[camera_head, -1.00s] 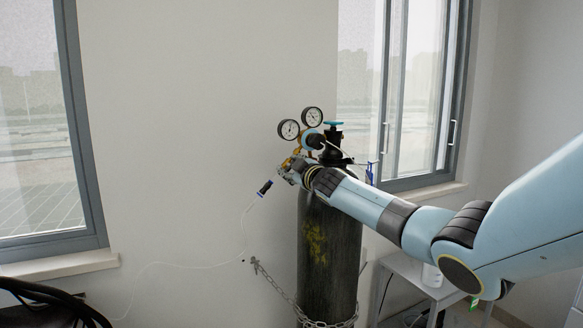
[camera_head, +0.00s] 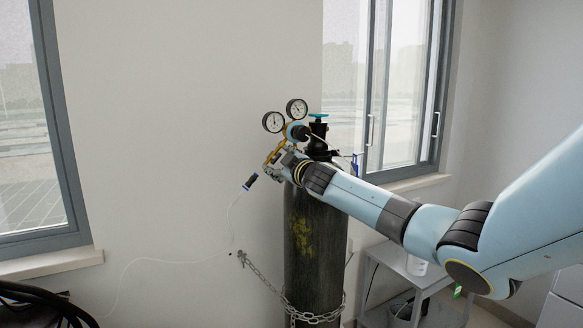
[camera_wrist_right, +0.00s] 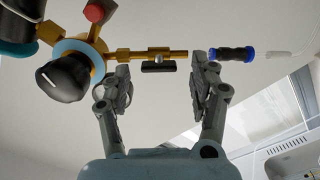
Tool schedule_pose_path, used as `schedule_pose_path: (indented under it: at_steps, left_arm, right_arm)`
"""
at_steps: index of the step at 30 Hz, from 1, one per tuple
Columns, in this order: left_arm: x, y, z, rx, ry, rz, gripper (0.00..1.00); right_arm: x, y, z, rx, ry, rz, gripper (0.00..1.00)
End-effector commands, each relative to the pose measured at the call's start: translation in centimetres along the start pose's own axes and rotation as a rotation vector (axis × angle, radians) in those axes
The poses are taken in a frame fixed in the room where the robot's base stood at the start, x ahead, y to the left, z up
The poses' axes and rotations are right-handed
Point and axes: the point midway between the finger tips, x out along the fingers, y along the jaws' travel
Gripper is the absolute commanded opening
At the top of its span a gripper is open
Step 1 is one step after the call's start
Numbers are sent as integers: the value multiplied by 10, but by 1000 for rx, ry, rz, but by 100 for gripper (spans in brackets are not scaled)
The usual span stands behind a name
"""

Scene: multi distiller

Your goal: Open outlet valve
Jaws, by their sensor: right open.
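The gas regulator (camera_head: 298,131) with two round gauges sits at the top of a dark cylinder (camera_head: 318,250). In the right wrist view, a brass outlet pipe (camera_wrist_right: 135,55) runs right from the regulator. The outlet valve (camera_wrist_right: 158,67) is a small dark lever on this pipe. My right gripper (camera_wrist_right: 160,85) is open. Its two fingers stand below the pipe, one on each side of the lever, with no clear contact. In the head view, my right gripper (camera_head: 276,165) is at the outlet, partly hiding it. My left gripper is out of view.
A black and blue hose fitting (camera_wrist_right: 232,54) is at the pipe's right end, near the right finger. A black regulator knob (camera_wrist_right: 66,78) is left of the fingers. A chain (camera_head: 262,279) holds the cylinder. A small table (camera_head: 400,262) stands at the right.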

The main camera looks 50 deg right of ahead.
Motion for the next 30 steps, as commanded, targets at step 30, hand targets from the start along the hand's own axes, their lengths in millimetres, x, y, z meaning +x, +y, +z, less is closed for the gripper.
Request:
schedule_pose_path:
  at_steps: [30]
  left_arm:
    - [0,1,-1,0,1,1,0]
  right_arm:
    - [-96,0,0,1,1,0,62]
